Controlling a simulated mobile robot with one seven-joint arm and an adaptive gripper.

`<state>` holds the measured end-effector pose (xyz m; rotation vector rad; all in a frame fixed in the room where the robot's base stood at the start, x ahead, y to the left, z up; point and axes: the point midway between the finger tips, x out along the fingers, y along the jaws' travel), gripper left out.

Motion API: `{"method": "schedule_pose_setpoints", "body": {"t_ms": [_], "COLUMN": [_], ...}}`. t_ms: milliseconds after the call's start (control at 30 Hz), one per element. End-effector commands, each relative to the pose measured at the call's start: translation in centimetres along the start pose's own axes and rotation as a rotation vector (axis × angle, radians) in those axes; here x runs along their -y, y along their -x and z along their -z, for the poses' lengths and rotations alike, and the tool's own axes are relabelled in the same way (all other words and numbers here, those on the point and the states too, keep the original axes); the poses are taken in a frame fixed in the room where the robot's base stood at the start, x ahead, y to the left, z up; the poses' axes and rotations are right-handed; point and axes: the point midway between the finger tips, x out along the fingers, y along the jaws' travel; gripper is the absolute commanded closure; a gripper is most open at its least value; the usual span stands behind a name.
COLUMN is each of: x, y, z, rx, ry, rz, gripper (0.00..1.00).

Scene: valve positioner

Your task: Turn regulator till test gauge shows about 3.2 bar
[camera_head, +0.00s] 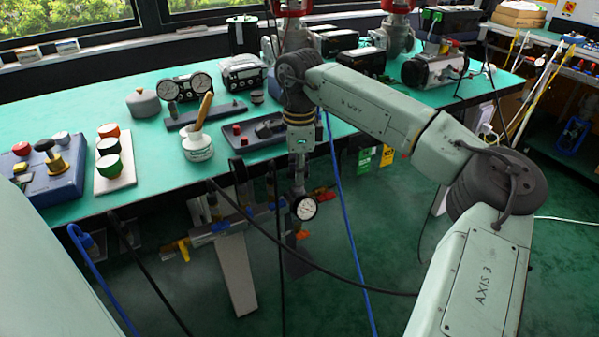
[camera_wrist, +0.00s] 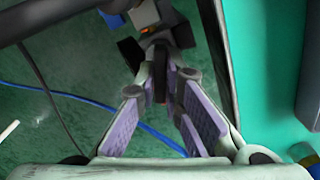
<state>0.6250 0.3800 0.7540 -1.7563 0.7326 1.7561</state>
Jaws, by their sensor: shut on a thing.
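My gripper (camera_wrist: 160,88) points down past the bench's front edge; in the wrist view its two fingers converge on a dark, narrow piece. This looks like the regulator knob (camera_wrist: 159,70), mostly hidden between the fingertips. In the head view my gripper (camera_head: 299,178) hangs from the arm just above a round gauge. This gauge (camera_head: 304,208) has a white face and dark rim, and its needle is too small to read. I cannot tell for sure that it is the test gauge. The knob is hidden in the head view.
The green-topped bench (camera_head: 130,190) carries a twin-dial device (camera_head: 185,87), a white pot with a wooden-handled tool (camera_head: 198,145), and push-button boxes (camera_head: 45,170). Pipework with yellow handles (camera_head: 215,228) runs below the front edge. A blue hose (camera_head: 345,230) and black cables hang near my arm.

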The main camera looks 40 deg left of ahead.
Motion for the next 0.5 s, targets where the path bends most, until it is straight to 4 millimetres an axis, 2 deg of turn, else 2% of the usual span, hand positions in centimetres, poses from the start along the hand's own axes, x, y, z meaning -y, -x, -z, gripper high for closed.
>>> {"method": "schedule_pose_setpoints", "body": {"t_ms": [367,500], "x": [-0.03,-0.06], "y": [0.04,0.12], "z": [0.01,0.08], "rx": [-0.001,-0.002], "ry": [-0.007,-0.076], "rz": [-0.001,-0.001], "gripper": [1.00,1.00]}}
